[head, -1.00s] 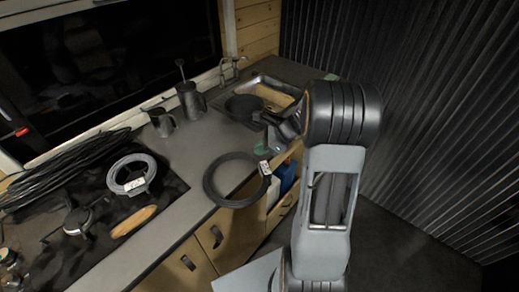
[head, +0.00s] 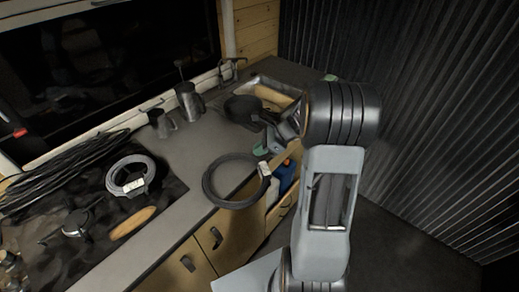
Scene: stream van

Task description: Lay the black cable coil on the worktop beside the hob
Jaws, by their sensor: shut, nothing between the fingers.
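The black cable coil (head: 207,190) is a dark ring with a white tag (head: 264,169). It lies on the grey worktop (head: 190,150) to the right of the hob, and its near side reaches past the worktop's front edge in the picture. The hob (head: 172,192) is at the left, dark, with a burner (head: 76,222) on it. My gripper (head: 270,142) is just beyond the coil's right side, shut and empty, apart from the coil as far as I can see. Its fingertips are small and partly hidden by my arm.
A grey cable coil with a tag (head: 115,172) and a wooden piece (head: 132,222) lie on the hob. A loose dark cable bundle (head: 70,168) is behind. Metal jugs (head: 188,100), a dark pan (head: 243,108) and the sink (head: 275,92) are further back. An open drawer holds blue things (head: 287,178).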

